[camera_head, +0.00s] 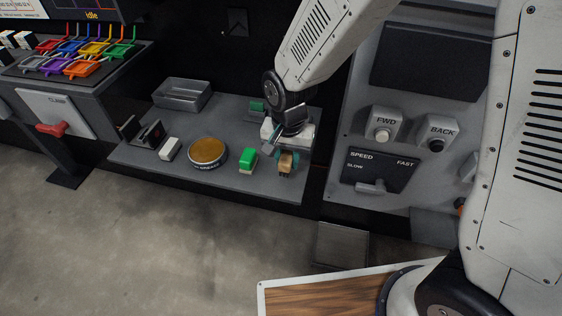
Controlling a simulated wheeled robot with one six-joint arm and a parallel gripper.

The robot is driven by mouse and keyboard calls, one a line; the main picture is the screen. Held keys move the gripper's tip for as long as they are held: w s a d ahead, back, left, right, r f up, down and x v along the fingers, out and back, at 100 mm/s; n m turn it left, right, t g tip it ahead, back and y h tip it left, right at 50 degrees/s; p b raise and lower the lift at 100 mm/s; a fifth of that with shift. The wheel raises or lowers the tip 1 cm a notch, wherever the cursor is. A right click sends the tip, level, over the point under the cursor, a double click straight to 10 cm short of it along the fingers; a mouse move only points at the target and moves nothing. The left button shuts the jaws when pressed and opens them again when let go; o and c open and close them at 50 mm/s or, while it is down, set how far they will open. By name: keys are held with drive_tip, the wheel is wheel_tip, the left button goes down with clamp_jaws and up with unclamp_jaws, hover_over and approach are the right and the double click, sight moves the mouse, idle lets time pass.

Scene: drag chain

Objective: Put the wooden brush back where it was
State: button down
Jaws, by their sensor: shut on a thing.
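The wooden brush (287,164) is a small tan block with dark bristles below. It is at the right end of the grey shelf, near its front edge. My gripper (283,155) reaches down from above and is shut on the brush. Teal fingertips show on either side of it. The brush looks upright. I cannot tell whether its bristles touch the shelf or hang just above it.
On the grey shelf (215,185), a green-topped block (248,159) stands just left of the brush. Further left are a round amber tin (206,152), a white block (170,149) and a black holder (151,134). A metal tray (182,94) sits behind. A control panel (400,150) is at right.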

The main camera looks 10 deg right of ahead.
drive_tip(key=shift+w+a, duration=0.2)
drive_tip(key=shift+w, duration=0.1)
wheel_tip(320, 180, down, 3)
drive_tip(key=shift+a+r, duration=0.1)
drive_tip(key=shift+a, duration=0.05)
drive_tip(key=shift+w+f, duration=0.1)
drive_tip(key=shift+f, duration=0.3)
drive_tip(key=shift+d+f, duration=0.15)
drive_tip(key=shift+d, duration=0.05)
drive_tip(key=c, duration=1.1)
unclamp_jaws()
drive_tip(key=shift+c, duration=0.2)
wheel_tip(320, 180, up, 12)
drive_tip(key=shift+r, duration=0.2)
